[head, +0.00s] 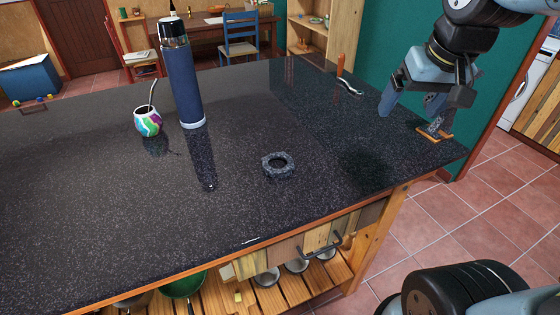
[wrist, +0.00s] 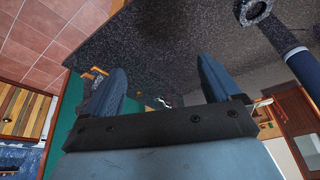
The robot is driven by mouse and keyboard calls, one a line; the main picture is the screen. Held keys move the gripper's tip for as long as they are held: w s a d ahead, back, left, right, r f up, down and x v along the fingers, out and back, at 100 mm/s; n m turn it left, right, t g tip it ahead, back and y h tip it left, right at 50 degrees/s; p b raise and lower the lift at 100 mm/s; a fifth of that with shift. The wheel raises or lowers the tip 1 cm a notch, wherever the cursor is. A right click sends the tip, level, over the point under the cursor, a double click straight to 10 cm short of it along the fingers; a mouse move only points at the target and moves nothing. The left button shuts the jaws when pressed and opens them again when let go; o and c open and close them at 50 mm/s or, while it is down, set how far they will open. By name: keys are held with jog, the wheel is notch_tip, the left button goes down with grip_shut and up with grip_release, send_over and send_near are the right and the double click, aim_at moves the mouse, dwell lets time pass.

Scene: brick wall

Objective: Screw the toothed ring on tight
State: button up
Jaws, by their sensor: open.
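The dark grey toothed ring (head: 279,173) lies flat on the black speckled worktop, near the middle. It also shows at the upper right of the wrist view (wrist: 244,16). A small wooden base (head: 447,135) with a grey upright piece (head: 436,127) stands near the worktop's right corner, partly hidden behind my gripper; I cannot make out its thread. My gripper (head: 412,104) is open and empty, fingers pointing down, above the right part of the worktop. It is well to the right of the ring and apart from it. In the wrist view nothing is between its fingers.
A tall blue bottle (head: 184,85) and a colourful mate gourd (head: 148,122) with a metal straw stand on the left of the worktop. The worktop (head: 330,200) around the ring is clear.

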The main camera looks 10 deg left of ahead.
jog(key=shift+o, duration=0.8)
jog(key=w+a+f+n+g, duration=0.1)
jog(key=w+a+f, duration=0.1)
jog(key=a, duration=0.4)
jog(key=w+a+f+n+g, duration=0.1)
jog(key=w+a+f, duration=0.2)
jog(key=a, duration=0.3)
jog(key=shift+w+a+f+n+g, duration=0.2)
jog(key=shift+a+f+n+g, duration=0.1)
jog(key=shift+a, duration=0.05)
jog(key=a+f, duration=0.2)
jog(key=a, duration=0.2)
jog(key=a+f+n+g, duration=0.1)
jog(key=a+f, duration=0.2)
jog(key=a, duration=0.1)
jog(key=a+f+n+h, duration=0.1)
jog(key=a+f, duration=0.1)
jog(key=a, duration=0.2)
jog(key=shift+a+f, duration=0.2)
jog(key=shift+f, duration=0.1)
jog(key=shift+s+f, duration=0.1)
jog(key=shift+s+f, duration=0.1)
jog(key=shift+f, duration=3.2)
jog(key=c, duration=1)
jog(key=shift+r, duration=3.05)
jog(key=shift+s, duration=0.1)
